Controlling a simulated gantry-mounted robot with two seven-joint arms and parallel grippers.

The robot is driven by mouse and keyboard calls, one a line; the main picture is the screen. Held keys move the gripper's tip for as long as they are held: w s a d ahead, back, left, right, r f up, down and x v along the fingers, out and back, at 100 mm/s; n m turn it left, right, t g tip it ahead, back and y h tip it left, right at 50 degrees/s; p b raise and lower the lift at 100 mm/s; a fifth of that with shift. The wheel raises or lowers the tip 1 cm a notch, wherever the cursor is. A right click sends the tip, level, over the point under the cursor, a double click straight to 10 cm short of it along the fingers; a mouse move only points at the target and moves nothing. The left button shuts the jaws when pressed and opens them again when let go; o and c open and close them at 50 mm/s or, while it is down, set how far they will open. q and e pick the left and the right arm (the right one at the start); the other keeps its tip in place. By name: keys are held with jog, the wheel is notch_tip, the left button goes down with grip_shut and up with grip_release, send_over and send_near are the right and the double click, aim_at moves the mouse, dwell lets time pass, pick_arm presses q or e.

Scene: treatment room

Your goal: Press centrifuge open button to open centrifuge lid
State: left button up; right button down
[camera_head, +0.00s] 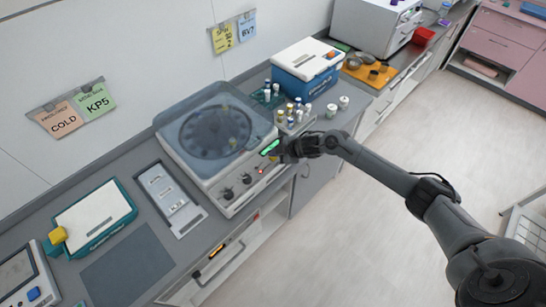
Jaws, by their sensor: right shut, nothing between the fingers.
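The centrifuge (200,177) stands on the counter left of the middle, in white with a clear tinted lid (170,118). The lid appears down over the dark round rotor (213,134). Its front panel has dark knobs (246,178), a small red light (261,171) and a green lit display (270,147). My right gripper (277,157) is shut and empty at the right end of this panel, close to the display. It hides part of the panel, and I cannot tell whether it touches a button. My left gripper is not in view.
Small vials (295,111) and a blue-and-white box (308,68) stand right of the centrifuge.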

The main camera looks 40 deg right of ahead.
aim_at(275, 158)
jog(key=shift+f, duration=0.3)
jog(key=shift+f+b, duration=0.25)
jog(key=shift+b, duration=0.05)
dwell(0.4)
dwell(0.3)
jog(key=shift+r+p, duration=0.95)
notch_tip(275, 158, up, 5)
jog(key=p, duration=0.4)
jog(key=shift+p, duration=0.4)
